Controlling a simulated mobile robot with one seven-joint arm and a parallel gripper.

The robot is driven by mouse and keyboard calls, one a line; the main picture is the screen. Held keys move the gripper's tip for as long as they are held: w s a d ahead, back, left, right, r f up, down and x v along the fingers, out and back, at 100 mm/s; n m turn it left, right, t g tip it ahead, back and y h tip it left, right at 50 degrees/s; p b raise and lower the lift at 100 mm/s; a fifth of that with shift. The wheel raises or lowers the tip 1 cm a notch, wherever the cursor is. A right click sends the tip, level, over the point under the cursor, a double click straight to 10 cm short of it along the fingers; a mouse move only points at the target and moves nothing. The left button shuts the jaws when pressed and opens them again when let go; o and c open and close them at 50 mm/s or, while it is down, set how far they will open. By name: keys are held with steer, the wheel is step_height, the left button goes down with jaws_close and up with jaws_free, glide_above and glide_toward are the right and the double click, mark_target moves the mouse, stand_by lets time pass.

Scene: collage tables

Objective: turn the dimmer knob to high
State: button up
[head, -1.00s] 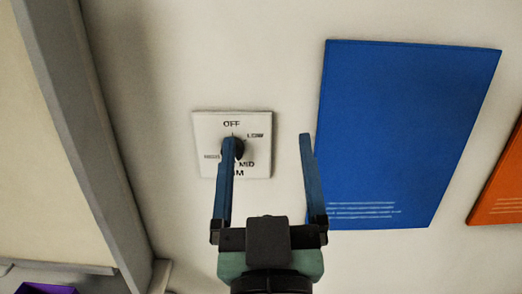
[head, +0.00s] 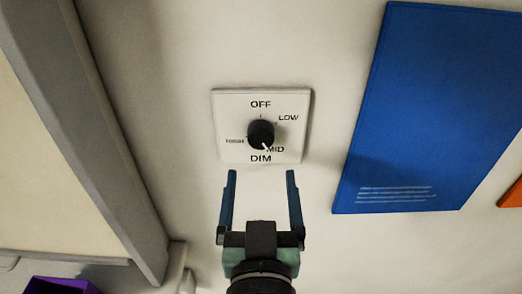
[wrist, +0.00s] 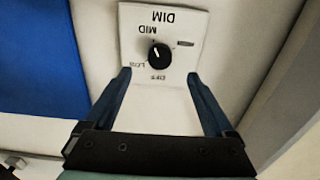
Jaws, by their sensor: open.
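The dimmer plate (head: 292,152) is a white square on the wall with the words OFF, LOW, MID, HIGH and DIM. Its round black knob (head: 261,133) has a white pointer line aimed down and slightly right, near MID. In the wrist view the plate (wrist: 190,22) appears upside down, and the knob (wrist: 159,55) has its pointer toward the MID side. My gripper (head: 261,172) is open and empty, with its blue fingertips just below the plate in the head view. In the wrist view the knob lies centred between and beyond the fingertips (wrist: 159,75).
A blue panel (head: 435,100) hangs on the wall to the right, with an orange one (head: 512,195) at the right edge. A grey frame edge (head: 85,130) runs down the left. A purple object (head: 60,286) is at the lower left. The wall around the plate is clear.

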mark_target(261, 142)
steer(key=w+p, duration=0.3)
steer(key=w, duration=0.6)
steer(key=shift+w+r, duration=0.15)
steer(key=shift+w, duration=0.15)
steer(key=shift+c, duration=0.3)
steer(key=c, duration=1.3)
